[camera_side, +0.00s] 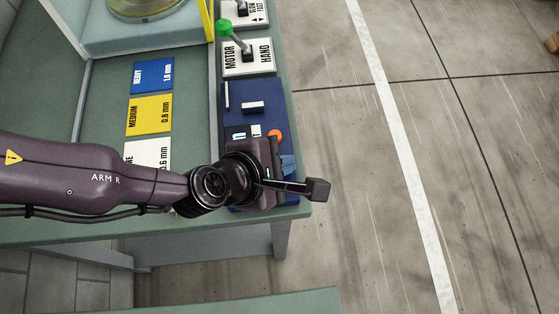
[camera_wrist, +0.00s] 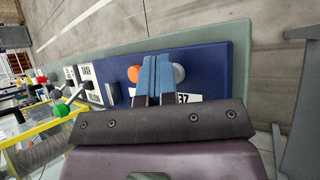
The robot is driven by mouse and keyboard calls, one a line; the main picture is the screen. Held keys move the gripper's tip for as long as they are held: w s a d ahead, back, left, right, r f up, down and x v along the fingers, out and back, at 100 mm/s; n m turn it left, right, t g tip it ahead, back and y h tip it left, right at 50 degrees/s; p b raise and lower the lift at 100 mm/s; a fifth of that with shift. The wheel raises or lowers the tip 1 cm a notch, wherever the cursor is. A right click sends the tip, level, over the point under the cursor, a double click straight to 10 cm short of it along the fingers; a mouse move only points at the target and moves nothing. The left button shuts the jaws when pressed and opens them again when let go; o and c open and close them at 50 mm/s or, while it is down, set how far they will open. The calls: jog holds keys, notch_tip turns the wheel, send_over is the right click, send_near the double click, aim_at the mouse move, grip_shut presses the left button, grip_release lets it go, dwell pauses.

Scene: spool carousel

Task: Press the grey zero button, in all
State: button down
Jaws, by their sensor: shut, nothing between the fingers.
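The grey button (camera_wrist: 179,73) shows in the wrist view on the dark blue panel (camera_wrist: 215,60), just right of my fingers, which hide part of it. In the side view the arm hides it. An orange button (camera_wrist: 133,74) sits on the other side of the fingers and also shows in the side view (camera_side: 275,136). My gripper (camera_wrist: 157,72) is shut and empty, its blue fingertips over the panel between the two buttons. I cannot tell whether the fingers touch the panel. A white label or display (camera_wrist: 188,97) ending in "37" is partly hidden behind the fingers.
A MOTOR/HAND lever plate (camera_side: 248,58) with a green knob (camera_side: 224,28) lies beyond the panel. Blue HEAVY (camera_side: 153,76), yellow MEDIUM (camera_side: 149,115) and white (camera_side: 148,154) cards lie to the left. Open floor (camera_side: 345,150) lies right of the bench edge.

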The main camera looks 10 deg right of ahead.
jog(key=shift+r, duration=0.85)
jog(key=shift+r, duration=2.5)
